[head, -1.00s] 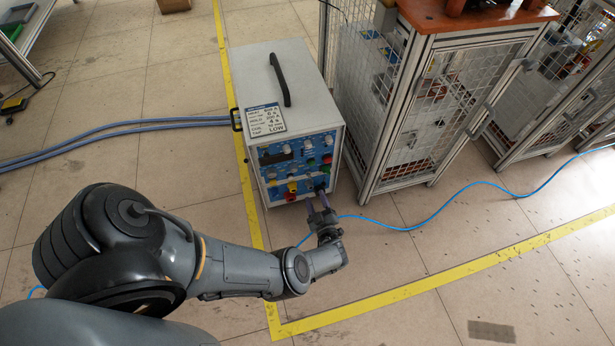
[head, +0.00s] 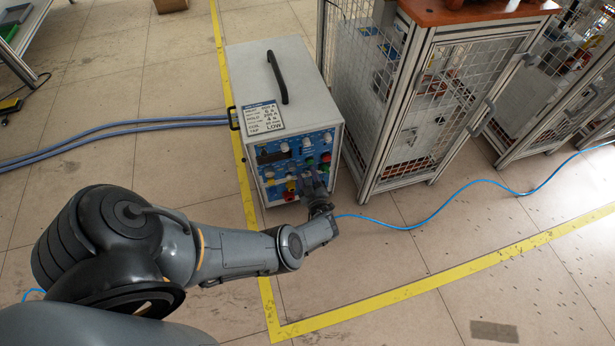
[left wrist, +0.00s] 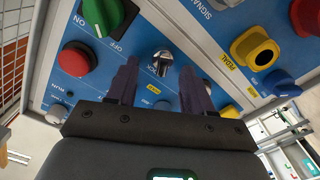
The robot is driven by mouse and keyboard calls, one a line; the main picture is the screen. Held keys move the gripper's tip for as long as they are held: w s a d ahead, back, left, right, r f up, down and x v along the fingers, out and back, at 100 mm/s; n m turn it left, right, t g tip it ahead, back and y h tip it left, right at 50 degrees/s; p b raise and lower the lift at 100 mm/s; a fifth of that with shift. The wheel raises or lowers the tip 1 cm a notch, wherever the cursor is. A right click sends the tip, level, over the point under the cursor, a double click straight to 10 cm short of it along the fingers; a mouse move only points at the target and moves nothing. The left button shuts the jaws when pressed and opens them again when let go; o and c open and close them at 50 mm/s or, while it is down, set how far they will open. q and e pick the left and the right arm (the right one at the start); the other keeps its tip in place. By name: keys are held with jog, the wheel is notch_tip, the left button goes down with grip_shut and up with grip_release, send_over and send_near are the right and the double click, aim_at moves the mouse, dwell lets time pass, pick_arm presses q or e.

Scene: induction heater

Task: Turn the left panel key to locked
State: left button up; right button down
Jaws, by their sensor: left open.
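The heater's blue front panel (head: 272,152) faces my left arm in the head view. In the left wrist view, a small silver key switch (left wrist: 160,63) sits on the panel above a partly covered label that seems to read LOCK. My left gripper (left wrist: 158,74) is open, with one dark finger on each side of the key in the picture. I cannot tell whether the fingers touch it. In the head view, the left gripper (head: 314,184) is at the panel's lower right and hides the key. My right gripper is not in view.
Close to the key are a green knob (left wrist: 108,15), a red button (left wrist: 76,58) and a yellow connector (left wrist: 254,50). A mesh cabinet (head: 440,100) stands right of the heater (head: 250,75). A blue cable (head: 420,226) crosses the floor.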

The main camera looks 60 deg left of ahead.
pick_arm(q)
jog(key=shift+d, duration=0.15)
grip_shut()
jog(key=shift+m, duration=0.3)
jog(key=m, duration=0.5)
jog(key=shift+w, duration=0.25)
jog(key=m, duration=0.5)
jog(key=shift+w+d, duration=0.1)
jog(key=shift+w, duration=0.1)
jog(key=shift+f+m, duration=0.1)
jog(key=shift+m, duration=0.6)
grip_release()
